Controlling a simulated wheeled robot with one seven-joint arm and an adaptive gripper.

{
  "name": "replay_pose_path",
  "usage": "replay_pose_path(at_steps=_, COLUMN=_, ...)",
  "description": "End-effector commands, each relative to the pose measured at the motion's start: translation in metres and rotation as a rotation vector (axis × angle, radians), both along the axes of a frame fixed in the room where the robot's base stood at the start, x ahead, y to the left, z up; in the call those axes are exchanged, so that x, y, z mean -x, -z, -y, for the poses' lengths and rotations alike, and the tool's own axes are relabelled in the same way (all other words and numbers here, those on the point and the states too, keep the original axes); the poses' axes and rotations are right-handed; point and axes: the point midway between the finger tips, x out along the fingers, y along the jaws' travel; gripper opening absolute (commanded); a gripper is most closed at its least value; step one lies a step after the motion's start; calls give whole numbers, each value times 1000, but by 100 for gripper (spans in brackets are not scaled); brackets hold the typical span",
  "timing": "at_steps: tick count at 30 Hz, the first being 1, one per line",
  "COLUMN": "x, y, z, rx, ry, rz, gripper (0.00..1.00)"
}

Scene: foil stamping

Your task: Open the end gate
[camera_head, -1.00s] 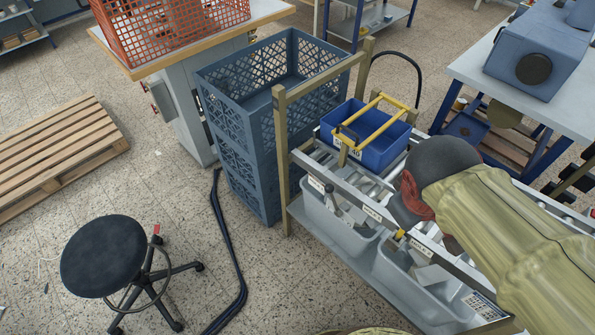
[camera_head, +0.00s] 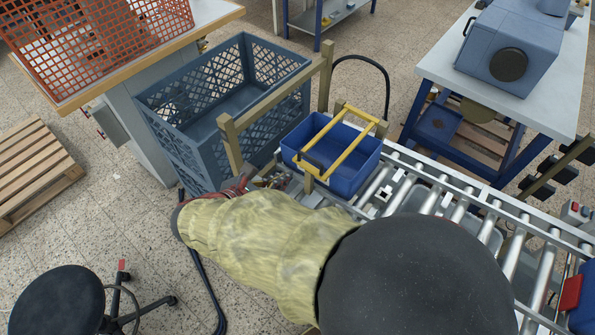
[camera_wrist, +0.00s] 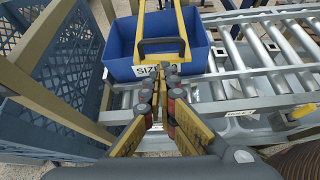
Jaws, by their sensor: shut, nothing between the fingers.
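An olive bar (camera_head: 280,97) runs between two upright posts at the conveyor's far end; it appears to be the end gate, and it stands across that end. In the wrist view an olive beam (camera_wrist: 55,103) slopes along the left. A blue bin (camera_head: 349,178) with a yellow handle frame (camera_head: 350,153) sits on the rollers beside the bar. The bin (camera_wrist: 118,47) also shows in the wrist view with a white size label. My gripper (camera_wrist: 160,88) is shut and empty, its tips just in front of the bin's labelled face. In the head view my arm mostly hides it.
A tall blue-grey crate (camera_head: 165,145) stands just beyond the bar. Roller conveyor (camera_head: 455,200) extends right. A stool (camera_head: 58,300), a pallet (camera_head: 30,165), a table with a red basket (camera_head: 100,45) and a blue machine (camera_head: 510,55) stand around.

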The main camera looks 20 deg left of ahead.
Motion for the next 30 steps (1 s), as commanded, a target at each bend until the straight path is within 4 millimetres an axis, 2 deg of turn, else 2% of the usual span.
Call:
replay_pose_path(at_steps=12, x=-52, y=36, z=23, rx=0, ry=4, rz=-1, gripper=0)
replay_pose_path(at_steps=18, x=-71, y=47, z=30, rx=-1, ry=4, rz=-1, gripper=0)
replay_pose_path(at_steps=30, x=-77, y=49, z=32, rx=-2, ry=1, rz=0, gripper=0)
